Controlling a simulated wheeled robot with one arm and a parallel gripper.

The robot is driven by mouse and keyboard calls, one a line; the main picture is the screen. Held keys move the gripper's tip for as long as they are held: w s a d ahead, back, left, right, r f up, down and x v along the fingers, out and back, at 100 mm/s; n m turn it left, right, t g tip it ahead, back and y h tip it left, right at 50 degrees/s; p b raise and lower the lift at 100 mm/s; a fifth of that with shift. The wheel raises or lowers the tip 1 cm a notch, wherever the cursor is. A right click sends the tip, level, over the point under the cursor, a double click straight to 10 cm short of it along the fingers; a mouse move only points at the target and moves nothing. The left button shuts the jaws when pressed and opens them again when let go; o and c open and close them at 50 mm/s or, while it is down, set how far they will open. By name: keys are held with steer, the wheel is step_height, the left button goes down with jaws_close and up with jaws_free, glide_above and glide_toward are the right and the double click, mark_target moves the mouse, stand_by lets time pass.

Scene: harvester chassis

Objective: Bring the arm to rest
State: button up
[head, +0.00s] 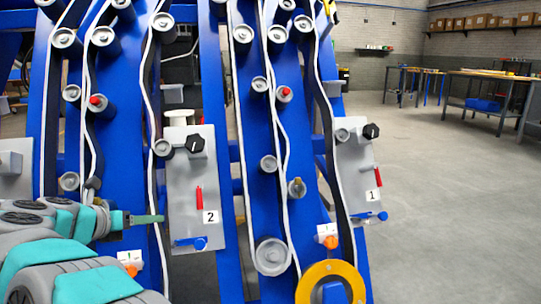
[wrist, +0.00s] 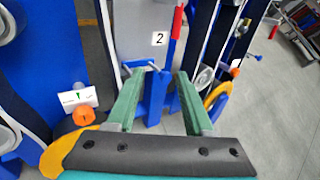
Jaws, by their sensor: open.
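My arm enters the head view at the lower left. Its gripper (head: 150,219) points right, with green finger tips beside the left edge of the grey plate marked 2 (head: 185,215). In the wrist view my gripper (wrist: 158,78) has its two green fingers spread apart. A blue part (wrist: 155,95) on the plate shows between and beyond them. I see nothing held, and cannot tell whether the fingers touch the blue part.
The blue chassis (head: 219,75) with rollers and pale belts fills the left and middle. A second plate marked 1 (head: 356,185) and a yellow ring (head: 312,274) are on its right. Open grey floor (head: 430,200) lies right, with workbenches (head: 482,88) behind.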

steer(key=w+r+n+t+y+p, duration=0.1)
steer(key=w+r+n+t+y, duration=0.15)
steer(key=w+r, duration=0.4)
steer(key=w+r+n+t+y+p, duration=0.1)
steer(key=w+r+n+t+y, duration=0.2)
steer(key=r, duration=0.7)
step_height(320, 180, up, 12)
steer(key=s+d+r+n+g+y+p, duration=0.1)
steer(key=s+d+n+y+p, duration=0.15)
steer(key=n+y, duration=0.95)
steer(key=s+d+f+n+g+h+p, duration=0.5)
steer(key=s+d+f+n+g, duration=0.6)
steer(key=s+d+f+n, duration=0.9)
steer(key=s+d+f+g+h, duration=0.3)
steer(key=s+d+f, duration=0.3)
steer(key=s+d, duration=0.5)
steer(key=s+d+f+g+h+p, duration=0.1)
steer(key=s+d+f+g+h, duration=0.2)
steer(key=s+d, duration=0.8)
step_height(320, 180, down, 3)
steer(key=shift+s+d+r+m+h, duration=0.1)
steer(key=shift+s+d+m+h, duration=0.25)
steer(key=shift+s+h, duration=0.55)
